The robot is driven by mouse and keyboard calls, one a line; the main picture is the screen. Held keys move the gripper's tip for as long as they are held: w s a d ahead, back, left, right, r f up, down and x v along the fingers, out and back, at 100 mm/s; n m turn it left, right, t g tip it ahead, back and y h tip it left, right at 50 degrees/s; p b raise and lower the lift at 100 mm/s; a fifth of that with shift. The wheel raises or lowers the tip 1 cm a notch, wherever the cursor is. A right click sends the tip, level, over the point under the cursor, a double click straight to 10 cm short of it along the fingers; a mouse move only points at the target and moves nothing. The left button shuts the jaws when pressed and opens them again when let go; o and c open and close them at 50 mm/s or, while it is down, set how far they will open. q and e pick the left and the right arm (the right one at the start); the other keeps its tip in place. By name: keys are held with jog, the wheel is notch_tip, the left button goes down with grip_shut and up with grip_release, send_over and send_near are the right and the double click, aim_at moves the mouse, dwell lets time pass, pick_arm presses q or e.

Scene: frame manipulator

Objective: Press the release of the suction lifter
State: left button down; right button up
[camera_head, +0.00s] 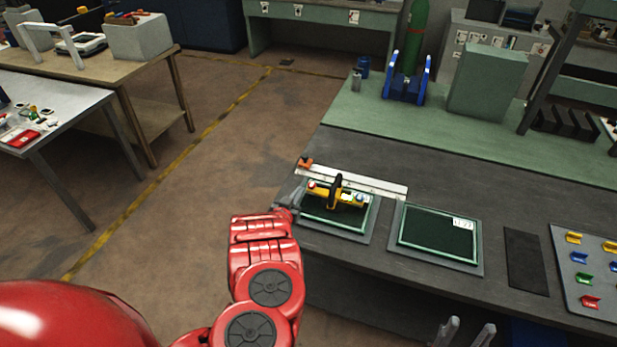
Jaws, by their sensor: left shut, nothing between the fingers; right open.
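The suction lifter (324,196) is a yellow bar with a raised black handle. It sits on a dark panel (337,218) with a green-white edge, at the front left of the workbench. A red spot shows at its left end, and small light and red spots at its right end. My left gripper (297,194) is shut and empty just left of the lifter's left end, partly hidden by my red arm; I cannot tell if it touches. My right gripper (465,334) is open and empty at the bottom edge, in front of the bench.
A metal rail (370,185) with an orange end piece lies behind the lifter. A second framed panel (438,233) lies to the right, then a black mat (526,262) and a tray (571,285) of coloured clips. A blue stand (404,88) is further back.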

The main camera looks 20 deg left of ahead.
pick_arm(q)
jog(key=shift+s, duration=0.1)
jog(key=b, duration=0.7)
send_over(312, 185)
jog(key=f+v, duration=0.1)
jog(key=v, duration=0.3)
jog(key=f, duration=0.2)
jog(key=shift+w+f, duration=0.25)
jog(key=shift+f, duration=0.4)
jog(key=shift+w+f, duration=0.25)
jog(key=shift+f, duration=0.4)
jog(key=shift+w+f, duration=0.25)
jog(key=shift+f, duration=0.4)
